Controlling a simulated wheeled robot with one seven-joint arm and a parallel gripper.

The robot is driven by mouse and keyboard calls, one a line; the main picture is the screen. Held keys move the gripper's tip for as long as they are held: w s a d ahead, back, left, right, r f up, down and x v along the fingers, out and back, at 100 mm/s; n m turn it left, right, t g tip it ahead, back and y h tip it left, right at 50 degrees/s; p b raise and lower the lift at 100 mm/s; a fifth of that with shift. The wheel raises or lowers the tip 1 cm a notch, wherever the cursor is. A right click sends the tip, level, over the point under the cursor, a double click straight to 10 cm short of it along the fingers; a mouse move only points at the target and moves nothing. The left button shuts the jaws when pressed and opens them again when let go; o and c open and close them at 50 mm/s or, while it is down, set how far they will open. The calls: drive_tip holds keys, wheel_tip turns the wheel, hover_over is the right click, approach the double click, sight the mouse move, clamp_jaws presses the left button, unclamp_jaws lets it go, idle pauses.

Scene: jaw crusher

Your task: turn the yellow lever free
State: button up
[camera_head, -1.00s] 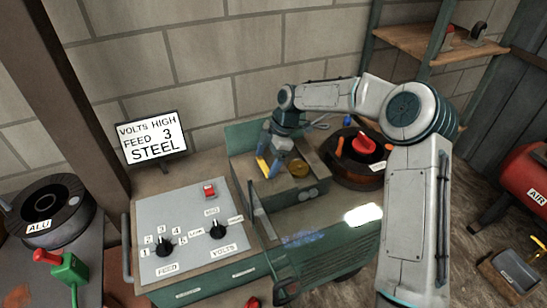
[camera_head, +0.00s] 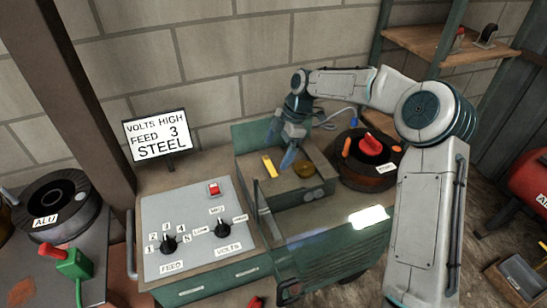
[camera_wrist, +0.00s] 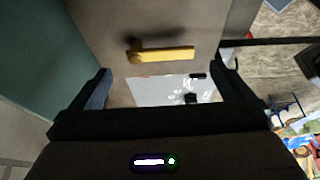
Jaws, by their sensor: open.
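The yellow lever (camera_head: 270,166) sits on the top of the green machine, left of my gripper in the head view. In the wrist view the lever (camera_wrist: 165,55) lies crosswise, its round end at the left, ahead of the fingertips. My gripper (camera_head: 288,152) points down over the machine, just right of the lever. Its two blue fingers are wide apart with nothing between them; they show in the wrist view too (camera_wrist: 160,82). The lever appears clear of both fingers. Height above the surface is hard to judge.
A dark spool with a red knob (camera_head: 370,145) stands further right. The control panel (camera_head: 192,243) with two dials is at front left. A sign (camera_head: 157,137) reads VOLTS HIGH, FEED 3, STEEL.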

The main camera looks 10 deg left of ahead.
drive_tip(key=v, duration=0.9)
drive_tip(key=shift+r, duration=0.4)
drive_tip(key=shift+w+d, duration=0.1)
drive_tip(key=shift+d, duration=0.05)
